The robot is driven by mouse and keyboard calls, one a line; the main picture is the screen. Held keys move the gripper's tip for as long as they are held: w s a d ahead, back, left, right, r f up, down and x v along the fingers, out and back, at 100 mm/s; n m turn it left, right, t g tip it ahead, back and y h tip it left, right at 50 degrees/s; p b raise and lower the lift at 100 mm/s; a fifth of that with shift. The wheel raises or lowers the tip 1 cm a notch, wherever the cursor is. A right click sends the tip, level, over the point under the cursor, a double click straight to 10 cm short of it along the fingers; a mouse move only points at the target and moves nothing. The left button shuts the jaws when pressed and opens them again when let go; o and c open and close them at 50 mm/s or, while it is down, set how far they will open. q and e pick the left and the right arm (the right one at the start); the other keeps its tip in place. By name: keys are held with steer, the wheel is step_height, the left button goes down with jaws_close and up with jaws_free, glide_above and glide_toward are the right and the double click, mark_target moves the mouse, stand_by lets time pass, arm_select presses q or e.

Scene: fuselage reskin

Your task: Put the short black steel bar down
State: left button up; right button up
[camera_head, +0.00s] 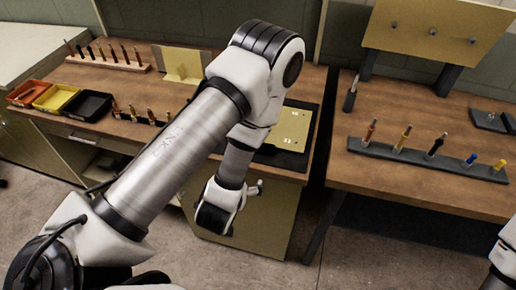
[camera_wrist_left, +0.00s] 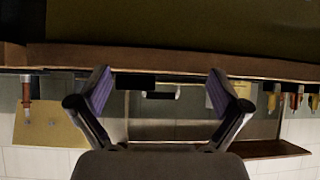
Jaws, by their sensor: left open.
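My left gripper (camera_wrist_left: 161,92) is open in the left wrist view, its two purple-padded fingers spread wide with nothing visibly held between them. In the head view my left arm crosses from the lower left and bends down in front of the left workbench; the fingers cannot be made out there. I cannot pick out the short black steel bar with certainty in either view. Dark shapes lie behind the fingertips in the wrist view, too unclear to name. My right gripper is out of view; only a white piece of my right arm shows at the lower right.
The left workbench (camera_head: 228,73) holds red, yellow and black bins (camera_head: 84,106), a wooden tool rack (camera_head: 108,63) and a yellow plate (camera_head: 290,128) on a dark mat. The right workbench (camera_head: 415,205) holds a dark tool rack (camera_head: 425,160) below a raised yellow panel (camera_head: 433,30). A narrow gap separates them.

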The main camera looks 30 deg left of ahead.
arm_select(q)
steer(key=w+r+t+b, duration=0.1)
steer(key=w, duration=0.1)
steer(key=w+d+r+t+b, duration=0.1)
steer(key=w, duration=0.2)
steer(key=w+r+t+b, duration=0.1)
steer(key=w+r+b, duration=0.1)
steer(key=shift+w+d+m, duration=0.3)
steer(key=shift+m, duration=0.1)
steer(key=x, duration=0.1)
steer(key=p+x, duration=0.1)
steer(key=x, duration=0.2)
steer(key=shift+w+a+r+p, duration=0.15)
steer(key=shift+a+r+p, duration=0.1)
steer(key=shift+p, duration=0.1)
steer(key=shift+w+f, duration=0.25)
steer(key=shift+w, duration=0.1)
steer(key=c, duration=1.7)
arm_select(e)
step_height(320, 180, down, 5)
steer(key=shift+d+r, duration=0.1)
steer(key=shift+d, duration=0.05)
arm_select(q)
steer(key=shift+r, duration=0.1)
steer(key=shift+c, duration=0.2)
